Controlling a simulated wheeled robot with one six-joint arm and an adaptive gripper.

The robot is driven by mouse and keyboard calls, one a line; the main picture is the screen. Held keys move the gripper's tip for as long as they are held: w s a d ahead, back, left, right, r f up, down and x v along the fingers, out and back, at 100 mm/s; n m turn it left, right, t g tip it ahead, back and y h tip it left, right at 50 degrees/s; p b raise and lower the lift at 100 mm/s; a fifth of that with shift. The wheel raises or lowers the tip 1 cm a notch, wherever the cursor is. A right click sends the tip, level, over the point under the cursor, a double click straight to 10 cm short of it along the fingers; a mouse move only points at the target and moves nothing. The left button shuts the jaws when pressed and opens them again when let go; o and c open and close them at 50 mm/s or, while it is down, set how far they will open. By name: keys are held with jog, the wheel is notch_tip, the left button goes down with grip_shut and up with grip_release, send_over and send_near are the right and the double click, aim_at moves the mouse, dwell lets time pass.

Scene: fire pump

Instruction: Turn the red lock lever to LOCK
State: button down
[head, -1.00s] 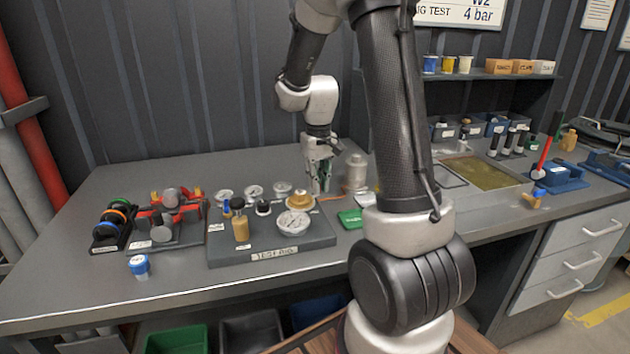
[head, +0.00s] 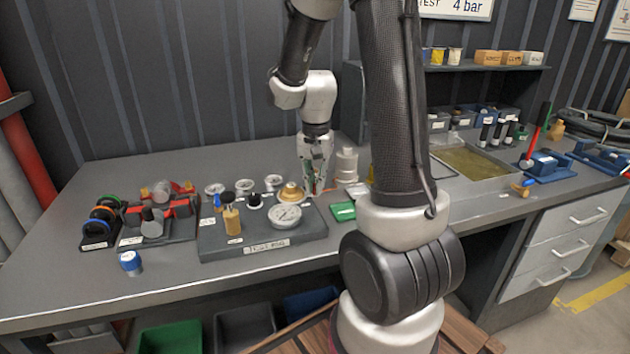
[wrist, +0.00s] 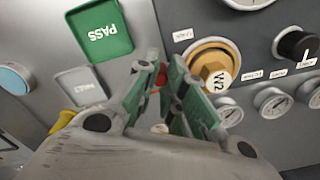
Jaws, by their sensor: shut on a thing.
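My gripper (head: 316,182) reaches down at the right end of the grey test panel (head: 215,243), beside the brass W2 cap (head: 290,192). In the wrist view its green-padded fingers (wrist: 162,82) are close together, with a small red piece (wrist: 162,76) between their tips. This looks like the red lock lever, and the gripper is shut on it. The fingers hide most of the lever, so its angle cannot be told. No LOCK mark is readable. The W2 cap also shows in the wrist view (wrist: 214,66), to the right of the fingers.
A green PASS tray (wrist: 102,32) and a grey FAULT tray (wrist: 80,87) lie left of the fingers in the wrist view. Several gauges (head: 285,216) and a black knob (wrist: 297,46) stand on the panel. A pale cylinder (head: 346,165) stands close behind the gripper.

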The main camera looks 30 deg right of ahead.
jog(key=shift+s, duration=0.1)
dwell(0.5)
jog(key=c, duration=1.4)
grip_release()
jog(key=shift+a, duration=0.1)
jog(key=shift+c, duration=0.2)
notch_tip(320, 180, up, 12)
